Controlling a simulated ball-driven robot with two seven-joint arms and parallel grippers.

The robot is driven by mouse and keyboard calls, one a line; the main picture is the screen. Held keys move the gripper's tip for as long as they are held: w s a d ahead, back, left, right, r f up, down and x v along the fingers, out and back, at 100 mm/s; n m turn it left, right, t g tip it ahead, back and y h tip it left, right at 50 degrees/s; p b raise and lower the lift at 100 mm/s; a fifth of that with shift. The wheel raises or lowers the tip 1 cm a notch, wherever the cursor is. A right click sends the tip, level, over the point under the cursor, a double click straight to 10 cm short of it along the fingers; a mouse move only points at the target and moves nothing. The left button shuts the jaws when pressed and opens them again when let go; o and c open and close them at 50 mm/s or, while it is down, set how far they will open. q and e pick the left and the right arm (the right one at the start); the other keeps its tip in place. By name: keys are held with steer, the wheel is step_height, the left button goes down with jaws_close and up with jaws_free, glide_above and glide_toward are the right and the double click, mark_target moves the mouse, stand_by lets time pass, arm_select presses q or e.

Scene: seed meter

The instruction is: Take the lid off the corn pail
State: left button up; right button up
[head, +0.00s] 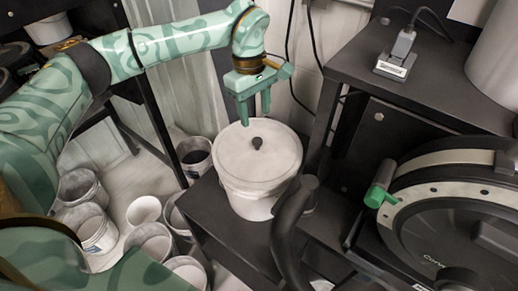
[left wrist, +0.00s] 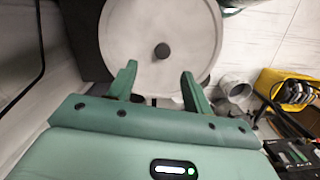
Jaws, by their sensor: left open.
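The white corn pail (head: 250,206) stands on a dark shelf. Its round white lid (head: 272,165) is on top, with a small dark knob (head: 257,143) in the middle. In the left wrist view the lid (left wrist: 185,70) and its knob (left wrist: 162,51) show beyond the fingers. My left gripper (head: 255,112) is above the far part of the lid, fingers pointing down. In the left wrist view its fingers (left wrist: 157,82) are apart with nothing between them. The knob lies beyond the fingertips, clear of them. My right gripper is not in view.
A black curved bar (head: 291,225) rises close to the pail's right side. Several white buckets (head: 92,228) stand on the floor at left. A yellow box (left wrist: 282,85) shows in the left wrist view.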

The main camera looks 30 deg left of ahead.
mark_target(257, 140)
arm_select(q)
steer(key=f, duration=0.3)
steer(key=shift+d, duration=0.2)
steer(key=f+b, duration=0.1)
steer(key=f, duration=0.1)
steer(key=f+b, duration=0.1)
steer(key=f, duration=0.1)
steer(key=shift+s+d, duration=0.15)
steer(key=shift+s, duration=0.25)
steer(key=shift+d+f, duration=0.1)
steer(key=shift+f, duration=0.4)
steer(key=shift+r, duration=0.1)
jaws_close()
